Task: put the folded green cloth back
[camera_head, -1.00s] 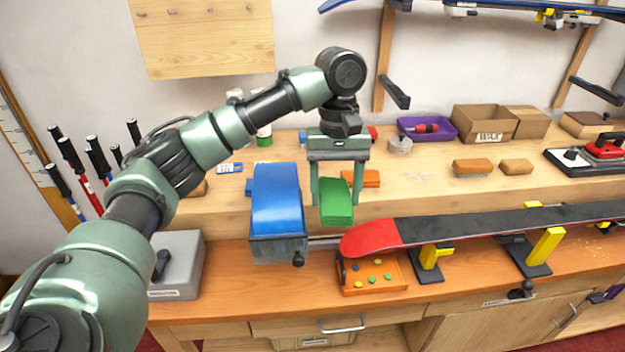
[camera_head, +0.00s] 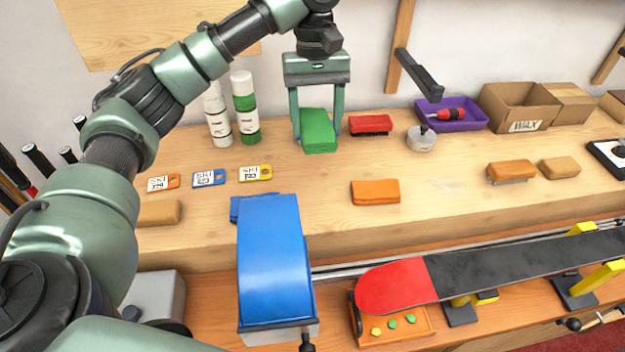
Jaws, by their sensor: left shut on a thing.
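The folded green cloth (camera_head: 318,131) is between the fingers of my left gripper (camera_head: 317,125), which is shut on it. The gripper points down over the back part of the upper shelf, between the green-banded bottle (camera_head: 245,108) and a red brush (camera_head: 370,125). I cannot tell whether the cloth touches the shelf (camera_head: 300,217). A folded orange cloth (camera_head: 375,191) lies on the shelf nearer the front. A folded blue cloth (camera_head: 240,208) lies at the front edge, partly hidden behind the blue-topped vise piece (camera_head: 272,262). My right gripper is not in view.
Three tags, orange (camera_head: 163,183), blue (camera_head: 209,178) and yellow (camera_head: 255,173), lie left of centre. A round tin (camera_head: 421,139), a purple tray (camera_head: 452,116) and a cardboard wax box (camera_head: 518,107) stand to the right. A red-tipped ski (camera_head: 395,286) lies in front.

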